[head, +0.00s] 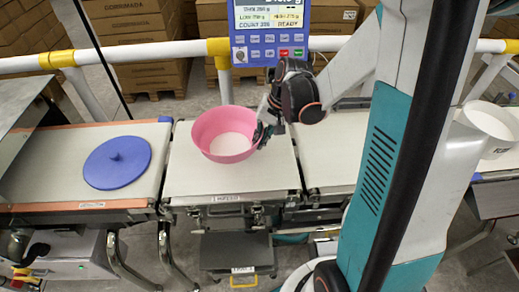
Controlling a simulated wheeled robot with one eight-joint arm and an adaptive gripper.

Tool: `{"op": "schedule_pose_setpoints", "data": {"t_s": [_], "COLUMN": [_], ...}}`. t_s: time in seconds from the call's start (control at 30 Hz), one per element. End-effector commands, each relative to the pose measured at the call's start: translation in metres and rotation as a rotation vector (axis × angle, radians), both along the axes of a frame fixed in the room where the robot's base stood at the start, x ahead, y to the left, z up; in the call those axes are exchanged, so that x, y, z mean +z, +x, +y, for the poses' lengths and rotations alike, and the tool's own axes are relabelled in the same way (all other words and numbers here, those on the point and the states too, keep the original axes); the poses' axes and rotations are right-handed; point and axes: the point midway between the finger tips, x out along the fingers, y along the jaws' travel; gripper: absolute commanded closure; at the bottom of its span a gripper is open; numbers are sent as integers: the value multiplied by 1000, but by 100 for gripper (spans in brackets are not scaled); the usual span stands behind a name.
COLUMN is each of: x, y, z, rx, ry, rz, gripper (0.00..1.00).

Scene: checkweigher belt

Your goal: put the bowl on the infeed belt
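The pink bowl (205,137) is over the middle belt section (200,178), towards its back edge. Its inside bottom looks pale, and I cannot tell whether that is contents. My gripper (262,134) is at the bowl's right rim, with its dark fingers closed around the rim. Whether the bowl rests on the belt or hangs just above it is not clear. The belt labels are too small to read surely, so I cannot tell which section is the infeed belt.
A blue display panel (270,50) stands behind the middle section. A white and yellow rail (140,52) runs along the back, with cardboard boxes (140,45) beyond it. A white tub (490,125) is at the far right. The middle section's front is clear.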

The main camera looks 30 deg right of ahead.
Motion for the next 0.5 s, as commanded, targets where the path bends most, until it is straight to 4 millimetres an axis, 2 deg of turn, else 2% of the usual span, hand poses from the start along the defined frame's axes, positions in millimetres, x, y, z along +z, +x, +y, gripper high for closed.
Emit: {"op": "schedule_pose_setpoints", "data": {"t_s": [0.33,0.5], "x": [-41,-43], "y": [0,0], "z": [0,0], "rx": [0,0], "ry": [0,0], "rz": [0,0], "gripper": [100,100]}}
